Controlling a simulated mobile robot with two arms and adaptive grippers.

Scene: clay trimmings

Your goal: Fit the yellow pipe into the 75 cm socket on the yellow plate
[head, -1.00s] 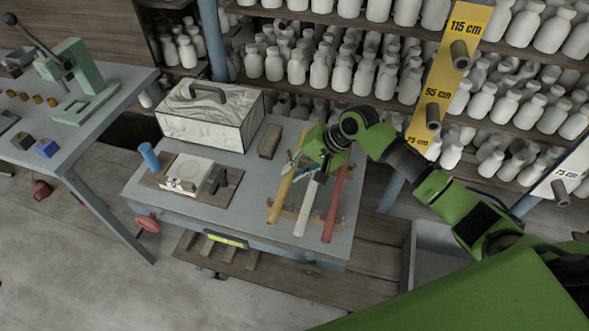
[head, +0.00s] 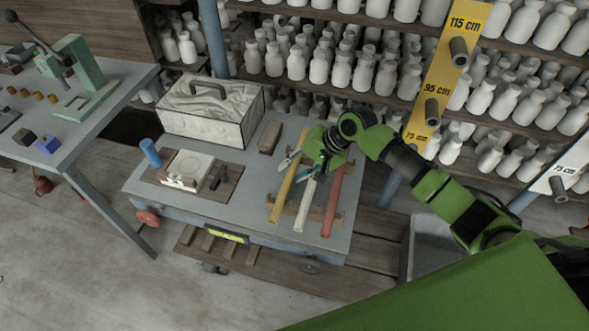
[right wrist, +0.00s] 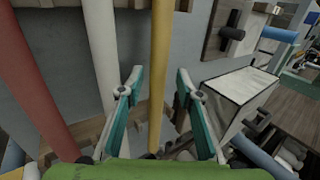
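The yellow pipe (head: 280,200) lies on the cart at the left of a row of three, beside a white pipe (head: 304,205) and a red pipe (head: 332,203). My right gripper (head: 296,166) is open above the yellow and white pipes. In the right wrist view the yellow pipe (right wrist: 159,60) runs through the gap between the open fingertips (right wrist: 159,74), touching neither visibly. The yellow plate (head: 446,72) stands at the right, marked 115, 95 and 75 cm. Its 75 cm label shows low down; the socket there is hidden behind my arm. My left gripper is not in view.
The cart (head: 262,225) also bears a pale case (head: 205,123), a brown block (head: 269,137) and a board (head: 225,190) with a white slab. Shelves of bottles line the back.

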